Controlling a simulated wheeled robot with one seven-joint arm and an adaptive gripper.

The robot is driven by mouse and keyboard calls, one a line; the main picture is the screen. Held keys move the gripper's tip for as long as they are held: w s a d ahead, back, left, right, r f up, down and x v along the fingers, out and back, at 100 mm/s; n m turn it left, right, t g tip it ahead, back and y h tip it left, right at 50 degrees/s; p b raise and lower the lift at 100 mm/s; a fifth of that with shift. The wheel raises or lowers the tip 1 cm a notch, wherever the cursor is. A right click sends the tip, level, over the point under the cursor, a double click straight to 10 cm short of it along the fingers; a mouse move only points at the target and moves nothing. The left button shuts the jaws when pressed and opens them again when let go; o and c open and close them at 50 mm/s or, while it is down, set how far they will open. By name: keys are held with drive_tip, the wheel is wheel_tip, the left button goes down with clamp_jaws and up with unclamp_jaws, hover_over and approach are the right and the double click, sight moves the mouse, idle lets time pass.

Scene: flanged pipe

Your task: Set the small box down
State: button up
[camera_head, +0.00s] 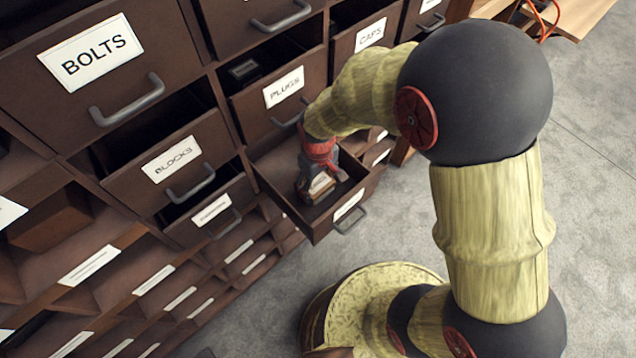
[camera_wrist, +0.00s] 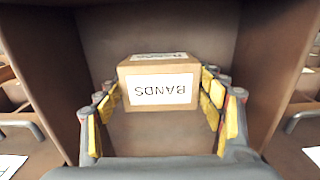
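The small box (camera_wrist: 162,90) is light brown cardboard with a white label reading BANDS, upside down in the wrist view. It also shows in the head view (camera_head: 318,187), inside the open drawer (camera_head: 318,228) below the PLUGS drawer. My gripper (camera_wrist: 161,92) reaches down into this drawer, its yellow-padded fingers on both sides of the box. The fingertips look closed against the box's sides. The box is low in the drawer, but I cannot tell whether its underside touches the floor. My gripper hides part of the box in the head view.
The PLUGS drawer (camera_head: 283,88) stands partly open just above my gripper. The BLOCKS drawer (camera_head: 172,160) and the BOLTS drawer (camera_head: 92,55) also stick out at the left. The open drawer's walls are close around my fingers. Grey floor (camera_head: 590,190) is clear at right.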

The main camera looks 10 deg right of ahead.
drive_tip(key=o, duration=0.4)
drive_tip(key=shift+o, duration=0.2)
wheel_tip(320, 180, up, 12)
drive_tip(key=p, duration=0.3)
wheel_tip(320, 180, up, 14)
drive_tip(key=m+t, duration=0.3)
hover_over(318, 183)
drive_tip(key=s+d, duration=0.5)
drive_tip(key=d, duration=0.3)
drive_tip(key=s+d+r+m+t, duration=0.2)
drive_tip(key=s+d+r+m, duration=0.1)
drive_tip(key=s+r, duration=0.4)
drive_tip(key=shift+s+d+m+t, duration=0.3)
drive_tip(key=shift+s+d+m, duration=0.1)
drive_tip(key=shift+d, duration=0.35)
